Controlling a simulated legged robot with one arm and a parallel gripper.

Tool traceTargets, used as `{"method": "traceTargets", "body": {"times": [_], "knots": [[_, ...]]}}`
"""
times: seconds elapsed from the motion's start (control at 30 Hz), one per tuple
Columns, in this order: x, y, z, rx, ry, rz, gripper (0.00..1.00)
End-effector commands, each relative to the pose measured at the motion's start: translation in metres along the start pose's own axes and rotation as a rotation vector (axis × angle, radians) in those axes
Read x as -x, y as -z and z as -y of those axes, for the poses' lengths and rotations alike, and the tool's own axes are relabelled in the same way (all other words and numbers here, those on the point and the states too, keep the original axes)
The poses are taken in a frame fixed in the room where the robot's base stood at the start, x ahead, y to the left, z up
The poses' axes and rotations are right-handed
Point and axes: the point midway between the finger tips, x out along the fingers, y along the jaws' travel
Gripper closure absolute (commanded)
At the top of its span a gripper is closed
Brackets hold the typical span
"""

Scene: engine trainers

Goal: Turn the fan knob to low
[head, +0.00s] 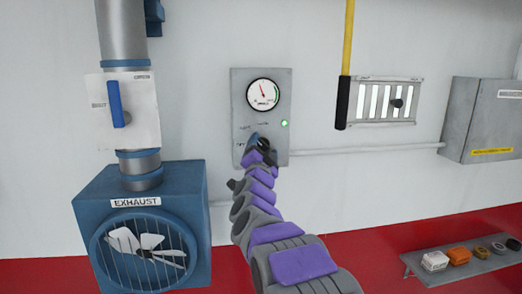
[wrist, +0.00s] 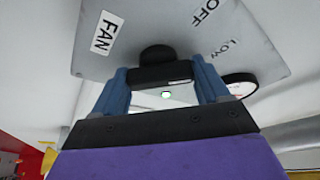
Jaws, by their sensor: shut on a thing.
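The grey fan panel (head: 240,110) is on the white wall in front of me, with a round gauge (head: 262,94) at its top and a lit green lamp (head: 284,124) at its right edge. My gripper (head: 258,143) is at the panel's lower part and covers the knob there. In the wrist view the black fan knob (wrist: 156,55) sits between the two blue fingers of my gripper (wrist: 162,82), which are shut on it. A FAN label (wrist: 104,34) and the words OFF and LOW show on the panel. Which mark the knob points to is unclear.
A blue exhaust fan box (head: 192,190) and a duct with a blue lever (head: 115,102) are at the left. A vent grille (head: 375,100), a yellow pole (head: 348,50) and a grey box (head: 485,115) are at the right. A low shelf (head: 430,278) holds several small items.

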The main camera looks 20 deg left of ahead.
Motion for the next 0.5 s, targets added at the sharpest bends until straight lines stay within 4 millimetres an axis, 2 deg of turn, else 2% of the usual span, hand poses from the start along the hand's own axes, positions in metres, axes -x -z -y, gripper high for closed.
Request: {"method": "traceTargets", "body": {"times": [0.03, 0.3, 0.5], "knots": [[-0.0001, -0.0005, -0.0021, 0.0, -0.003, 0.001, 0.24], [-0.0015, -0.0018, -0.0016, 0.001, -0.002, 0.001, 0.0], [-0.0019, -0.0046, -0.0004, 0.003, -0.002, 0.002, 0.0]]}}
